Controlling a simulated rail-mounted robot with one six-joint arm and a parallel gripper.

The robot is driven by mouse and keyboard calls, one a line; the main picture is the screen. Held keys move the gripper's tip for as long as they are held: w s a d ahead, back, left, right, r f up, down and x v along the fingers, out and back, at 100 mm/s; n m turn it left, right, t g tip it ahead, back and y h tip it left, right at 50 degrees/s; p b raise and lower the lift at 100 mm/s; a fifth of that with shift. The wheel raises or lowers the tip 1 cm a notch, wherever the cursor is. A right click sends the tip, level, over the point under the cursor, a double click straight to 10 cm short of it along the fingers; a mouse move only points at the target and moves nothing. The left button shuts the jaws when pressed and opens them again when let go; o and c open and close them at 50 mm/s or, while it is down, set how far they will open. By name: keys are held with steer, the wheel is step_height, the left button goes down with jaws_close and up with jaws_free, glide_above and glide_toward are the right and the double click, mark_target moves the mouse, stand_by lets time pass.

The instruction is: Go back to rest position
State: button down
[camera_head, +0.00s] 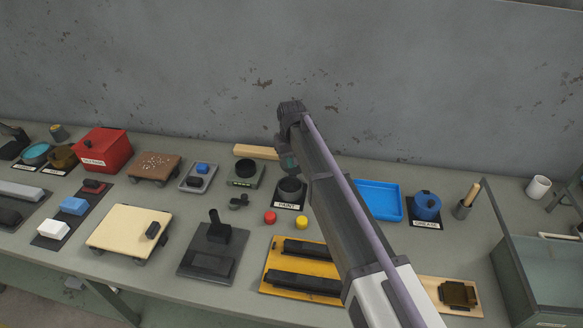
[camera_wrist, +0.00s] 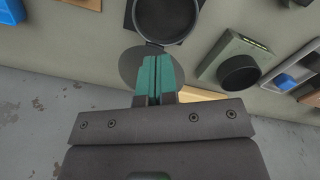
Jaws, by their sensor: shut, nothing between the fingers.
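My gripper (camera_head: 289,161) hangs at the end of my raised arm, above the back part of the workbench (camera_head: 345,232), close to the wall. In the wrist view, its two teal fingers (camera_wrist: 160,72) are pressed together with nothing between them. A dark round pot (camera_head: 290,185) on a card labelled PAINT stands just below the gripper. A dark round pot (camera_wrist: 166,18) also shows just past the fingertips in the wrist view. My arm hides part of the bench right of the middle.
Near the gripper are a wooden bar (camera_head: 256,152), a green box with a dark cup (camera_head: 245,172) and a blue tray (camera_head: 380,200). A red box (camera_head: 102,151) stands at left, a glass-sided tank (camera_head: 545,265) at right. The grey wall (camera_head: 200,65) rises behind the bench.

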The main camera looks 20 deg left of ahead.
steer(key=shift+s+r, duration=0.1)
steer(key=shift+r, duration=0.65)
steer(key=shift+a+f, duration=0.1)
steer(key=s+d+m, duration=0.2)
steer(key=s+d, duration=0.6)
steer(key=d, duration=0.5)
steer(key=s+d+m, duration=0.2)
steer(key=s+d, duration=0.6)
steer(key=d, duration=0.4)
steer(key=s+d+m, duration=0.3)
steer(key=s+d, duration=0.5)
steer(key=d, duration=0.5)
steer(key=shift+d, duration=0.3)
